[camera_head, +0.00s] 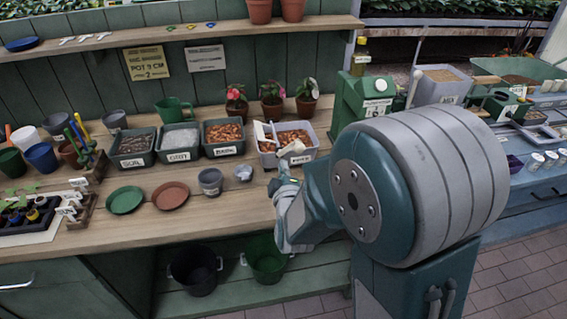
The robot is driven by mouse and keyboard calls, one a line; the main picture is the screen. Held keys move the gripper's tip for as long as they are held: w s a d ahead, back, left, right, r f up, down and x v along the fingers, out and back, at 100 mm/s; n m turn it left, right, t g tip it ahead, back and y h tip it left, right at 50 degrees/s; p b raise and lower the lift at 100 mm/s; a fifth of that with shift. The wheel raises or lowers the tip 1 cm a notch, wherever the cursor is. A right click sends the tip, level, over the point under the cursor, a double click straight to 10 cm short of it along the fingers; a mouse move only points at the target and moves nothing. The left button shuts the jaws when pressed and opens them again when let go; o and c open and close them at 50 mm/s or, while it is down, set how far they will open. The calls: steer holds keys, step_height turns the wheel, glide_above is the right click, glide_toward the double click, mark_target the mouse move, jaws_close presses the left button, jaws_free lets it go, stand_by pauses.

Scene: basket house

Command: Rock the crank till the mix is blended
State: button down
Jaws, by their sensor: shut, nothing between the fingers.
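A green machine (352,98) with a white label stands on the right part of the bench, partly hidden behind my arm. A pale upright lever (413,88) rises at its right side; it looks like the crank, but I cannot tell how it is joined. A grey tub (447,92) of brown mix stands right of the lever. My gripper (283,172) is small in view over the bench, just in front of a pale two-part tray (268,158) with orange-brown contents and a white scoop. It looks shut and empty, well left of the lever.
Labelled bins of soil, grit and bark (226,149) stand left of the tray. Two saucers (125,200), small cups (211,181) and potted flowers (273,102) are on the bench. Buckets (265,259) sit below.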

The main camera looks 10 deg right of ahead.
mark_target(289, 150)
steer(key=w+d+f, duration=0.2)
steer(key=w+d, duration=0.2)
steer(key=w, duration=0.5)
steer(key=shift+d, duration=0.15)
